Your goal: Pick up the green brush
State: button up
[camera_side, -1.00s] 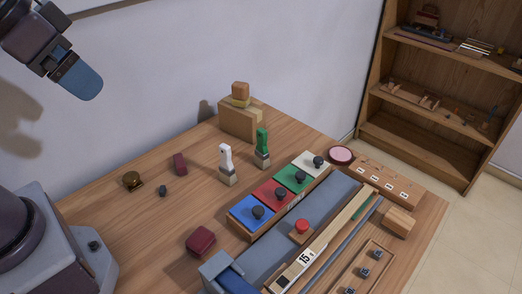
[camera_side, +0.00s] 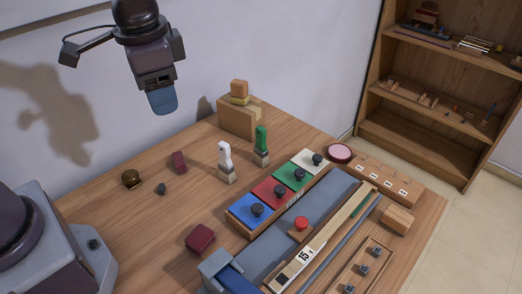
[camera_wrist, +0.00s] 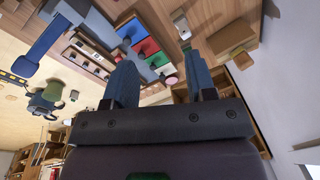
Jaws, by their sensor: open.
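The green brush (camera_side: 261,140) stands upright on the wooden table, its pale bristle block downward. A white brush (camera_side: 225,158) stands just to its left. My gripper (camera_side: 162,104) hangs high above the table, to the left of and well above both brushes, touching nothing. In the wrist view my gripper (camera_wrist: 161,76) shows two blue fingers spread apart with nothing between them.
A cardboard box (camera_side: 238,118) with small blocks on top stands behind the brushes. A row of coloured keys with black knobs, including a green one (camera_side: 291,176), lies to the front right. A dark red block (camera_side: 179,162) lies left. Table around the brushes is partly clear.

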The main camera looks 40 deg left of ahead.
jog(key=w+d+f+m+g+y, duration=0.2)
jog(key=w+d+f+m+y, duration=0.25)
jog(key=w+f, duration=0.45)
jog(key=m+t+y, duration=0.2)
jog(key=m+y, duration=0.3)
jog(key=m, duration=0.4)
send_near(263, 129)
jog(key=s+d+f, duration=0.2)
jog(key=s+f, duration=0.2)
jog(key=shift+s+d, duration=0.1)
jog(key=shift+d, duration=0.3)
jog(key=shift+w+d+m+t+y, duration=0.25)
jog(key=shift+w+m+t+y, duration=0.1)
jog(key=shift+w+t+y, duration=0.2)
notch_tip(263, 129, up, 4)
jog(key=w+m+y, duration=0.1)
jog(key=w, duration=0.1)
jog(key=shift+m, duration=0.5)
jog(key=shift+f+x, duration=0.1)
jog(key=shift+x, duration=3.1)
jog(key=shift+f+x, duration=0.15)
jog(key=shift+x, duration=3.05)
jog(key=shift+d, duration=0.1)
grip_shut()
